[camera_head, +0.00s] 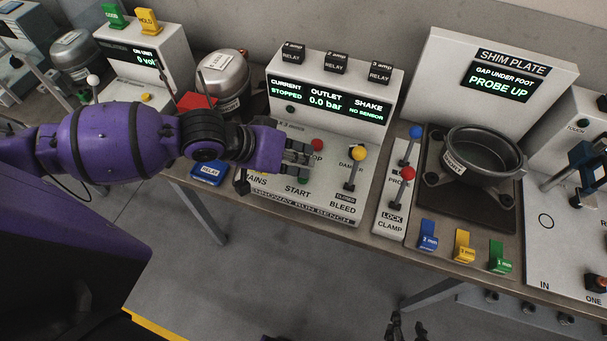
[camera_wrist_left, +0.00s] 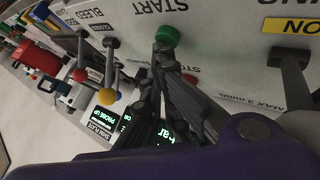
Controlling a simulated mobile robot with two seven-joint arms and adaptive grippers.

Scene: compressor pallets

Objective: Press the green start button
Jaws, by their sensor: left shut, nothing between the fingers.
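The green start button (camera_wrist_left: 168,36) shows in the left wrist view beside the START label. My left gripper (camera_head: 303,158) is shut and empty over the panel of the run bench (camera_head: 345,206). In the left wrist view its fingertips (camera_wrist_left: 163,50) are right by the green button; I cannot tell whether they touch it. The red button (camera_head: 317,145) is just beyond the fingers. The bench display (camera_head: 326,102) reads STOPPED and 0.0 bar. My right gripper (camera_head: 407,327) is low at the bottom edge, its fingertips apart.
The black mains lever (camera_head: 242,182) stands left of the gripper. Farther right are the blue (camera_head: 415,132) and red (camera_head: 408,173) knobbed levers and the shim plate station (camera_head: 450,60).

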